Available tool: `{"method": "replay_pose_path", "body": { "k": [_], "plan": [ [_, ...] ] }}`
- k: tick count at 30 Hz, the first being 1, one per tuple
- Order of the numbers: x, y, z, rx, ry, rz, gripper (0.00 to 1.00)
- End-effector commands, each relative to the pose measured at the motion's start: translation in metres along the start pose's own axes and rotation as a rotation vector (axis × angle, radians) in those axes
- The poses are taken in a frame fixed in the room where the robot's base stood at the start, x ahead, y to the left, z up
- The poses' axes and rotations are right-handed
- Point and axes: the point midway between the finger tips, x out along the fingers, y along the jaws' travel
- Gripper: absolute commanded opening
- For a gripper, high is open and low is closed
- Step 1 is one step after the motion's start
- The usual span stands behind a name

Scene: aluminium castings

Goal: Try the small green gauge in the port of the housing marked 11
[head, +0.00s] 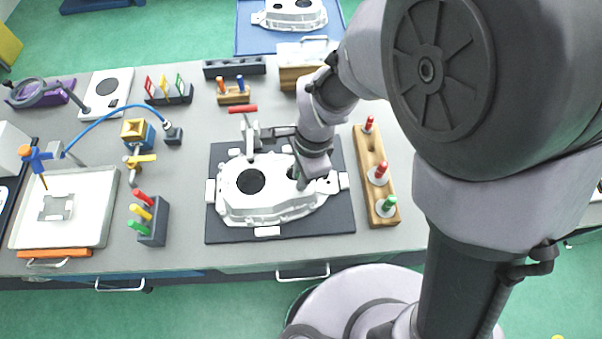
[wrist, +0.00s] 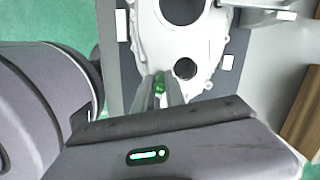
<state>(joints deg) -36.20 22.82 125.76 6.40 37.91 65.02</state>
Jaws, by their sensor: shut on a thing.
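The pale cast housing (head: 235,205) lies on a dark mat in the middle of the bench; no number on it is readable. It also shows in the wrist view (wrist: 205,45), with a large bore and a smaller round port (wrist: 185,68). My gripper (wrist: 161,92) is shut on the small green gauge (wrist: 160,84). Only the gauge's green top shows between the fingers; its lower end is hidden. The fingers are beside the smaller port, nearer my wrist, and the gauge does not appear in it. In the head view my gripper (head: 303,184) is over the housing's right part.
A red-handled clamp (head: 243,110) stands behind the housing. A dark block (head: 153,222) with coloured handles is at left. Another housing (head: 290,14) lies on a blue mat behind.

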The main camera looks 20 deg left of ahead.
Motion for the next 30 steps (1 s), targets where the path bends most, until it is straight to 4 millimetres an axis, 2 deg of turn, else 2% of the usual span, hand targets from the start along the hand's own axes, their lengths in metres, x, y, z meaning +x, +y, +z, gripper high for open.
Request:
{"method": "replay_pose_path", "body": {
  "k": [30],
  "plan": [
    [0.0101, 0.0000, -0.0015, 0.000, 0.000, 0.000, 0.00]
  ]
}}
